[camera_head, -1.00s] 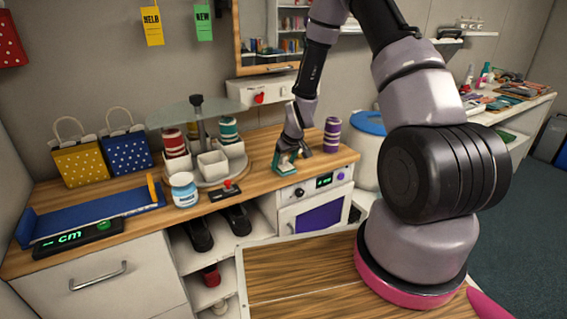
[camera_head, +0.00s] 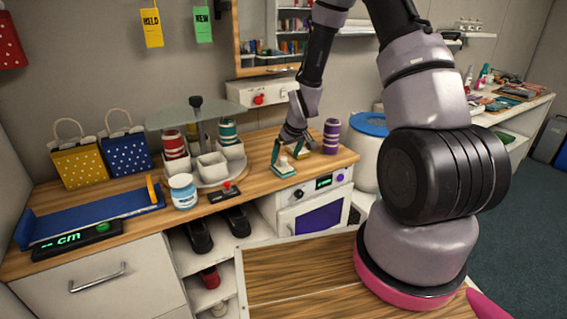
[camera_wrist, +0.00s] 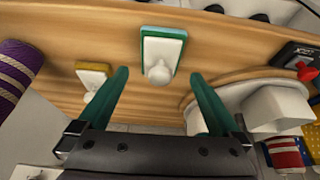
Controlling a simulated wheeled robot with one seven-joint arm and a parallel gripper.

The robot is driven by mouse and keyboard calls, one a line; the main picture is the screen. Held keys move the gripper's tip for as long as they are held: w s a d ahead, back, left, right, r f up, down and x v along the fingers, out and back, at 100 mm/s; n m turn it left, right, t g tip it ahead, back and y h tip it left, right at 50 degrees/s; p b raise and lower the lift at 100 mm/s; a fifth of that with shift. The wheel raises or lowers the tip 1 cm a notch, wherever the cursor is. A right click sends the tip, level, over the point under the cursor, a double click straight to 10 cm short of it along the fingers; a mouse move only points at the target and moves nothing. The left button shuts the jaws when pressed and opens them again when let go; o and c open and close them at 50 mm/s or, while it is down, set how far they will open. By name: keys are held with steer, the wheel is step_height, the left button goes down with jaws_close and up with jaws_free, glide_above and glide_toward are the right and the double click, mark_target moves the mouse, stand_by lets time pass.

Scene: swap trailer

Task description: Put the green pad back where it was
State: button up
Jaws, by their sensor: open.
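The green pad (camera_head: 284,168) lies on the wooden counter near its front edge, above the oven-like unit. In the wrist view the green pad (camera_wrist: 176,38) shows a white knob on top and lies ahead of the fingertips, between their lines. My gripper (camera_head: 291,146) is just above and behind the pad. In the wrist view my gripper (camera_wrist: 160,80) has its two teal fingers wide apart, with nothing held between them. A yellow pad (camera_wrist: 93,80) with a similar white knob lies to the left of the green one.
A purple striped spool (camera_head: 331,136) stands right of my gripper. To the left are a carousel (camera_head: 210,180) with white cups and spools, a small red-knobbed joystick box (camera_head: 225,193) and a white jar (camera_head: 183,190). Bare counter (camera_head: 258,165) lies between the carousel and green pad.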

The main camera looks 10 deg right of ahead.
steer(key=s+d+r+m, duration=0.1)
steer(key=s+r, duration=0.3)
steer(key=r, duration=0.5)
steer(key=s+d+r+m+t, duration=0.15)
steer(key=s+r, duration=0.25)
steer(key=r, duration=0.6)
steer(key=s+d+r+m, duration=0.2)
steer(key=s+r, duration=0.2)
steer(key=r, duration=0.5)
steer(key=s+r+m, duration=0.1)
steer(key=s+r, duration=0.4)
steer(key=s, duration=0.3)
steer(key=s+r+m+t, duration=0.1)
steer(key=s+r+m, duration=0.1)
steer(key=s+r, duration=0.3)
steer(key=s, duration=0.3)
steer(key=shift+d+r, duration=0.3)
steer(key=shift+r, duration=0.05)
steer(key=shift+m, duration=0.25)
